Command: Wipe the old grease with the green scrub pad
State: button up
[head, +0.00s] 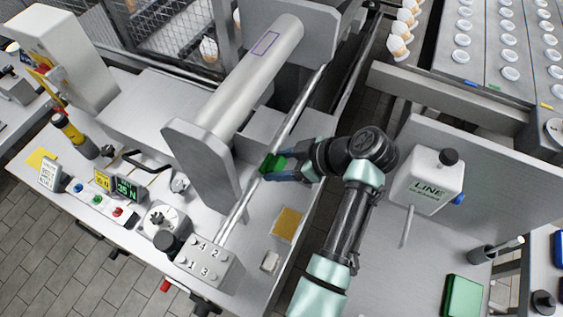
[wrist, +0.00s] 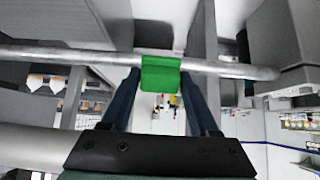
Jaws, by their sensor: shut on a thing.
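The green scrub pad (head: 270,164) is between the fingers of my gripper (head: 283,167), and my gripper is shut on it. In the wrist view the pad (wrist: 160,75) is folded over the long metal rod (wrist: 92,57) and appears to touch it. My gripper's two blue fingers (wrist: 158,92) stand on either side of the pad. In the head view the rod (head: 232,220) runs slantwise from a numbered grey block up to the upper right. I cannot clearly make out old grease on it. The pad hides part of the rod.
A thick grey cylinder (head: 255,72) and its end plate (head: 203,160) stand close left of the rod. The numbered block (head: 208,262) is at its near end. A white LINE container (head: 428,181) and a green block (head: 462,297) are to the right.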

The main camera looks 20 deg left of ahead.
jog(key=shift+a+f+b, duration=0.45)
jog(key=shift+a+f, duration=0.05)
jog(key=shift+f, duration=0.05)
jog(key=shift+w, duration=0.1)
